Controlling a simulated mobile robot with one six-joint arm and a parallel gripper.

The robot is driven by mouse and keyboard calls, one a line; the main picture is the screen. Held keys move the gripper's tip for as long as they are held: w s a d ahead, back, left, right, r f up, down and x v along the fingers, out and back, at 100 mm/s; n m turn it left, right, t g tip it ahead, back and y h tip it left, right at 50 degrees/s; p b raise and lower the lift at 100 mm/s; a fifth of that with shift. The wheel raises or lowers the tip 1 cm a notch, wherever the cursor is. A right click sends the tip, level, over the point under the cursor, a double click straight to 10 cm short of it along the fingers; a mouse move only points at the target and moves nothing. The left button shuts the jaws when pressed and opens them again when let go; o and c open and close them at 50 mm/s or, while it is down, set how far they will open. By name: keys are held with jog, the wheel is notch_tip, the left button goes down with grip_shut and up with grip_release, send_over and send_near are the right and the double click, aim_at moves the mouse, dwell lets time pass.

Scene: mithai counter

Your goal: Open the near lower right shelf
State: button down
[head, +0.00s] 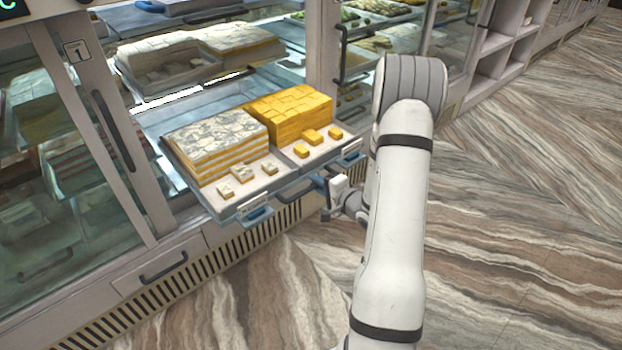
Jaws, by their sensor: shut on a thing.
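The lower shelf (285,188) is a grey pull-out tray that sticks out past the front of the glass counter. It bears a layered white-and-orange block of sweets (215,146) on the left and a yellow block (290,113) on the right, with small loose pieces along the front. My gripper (328,187) is at the middle of the tray's front edge, shut on the shelf's handle (318,181). My gripper partly hides the handle, and the fingertips are small in the picture.
A glass panel with a dark handle (112,130) is left of the shelf. A drawer with a dark handle (163,268) is at lower left. An upper shelf with sweets (170,65) is behind. Open shelving (497,43) stands at the upper right. The marbled floor (520,215) at right is clear.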

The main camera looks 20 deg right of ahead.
jog(key=shift+s, duration=0.3)
jog(key=c, duration=1.5)
grip_release()
jog(key=shift+d, duration=0.1)
jog(key=p+v, duration=0.2)
jog(key=v, duration=0.5)
jog(key=shift+s, duration=0.35)
jog(key=shift+d, duration=0.1)
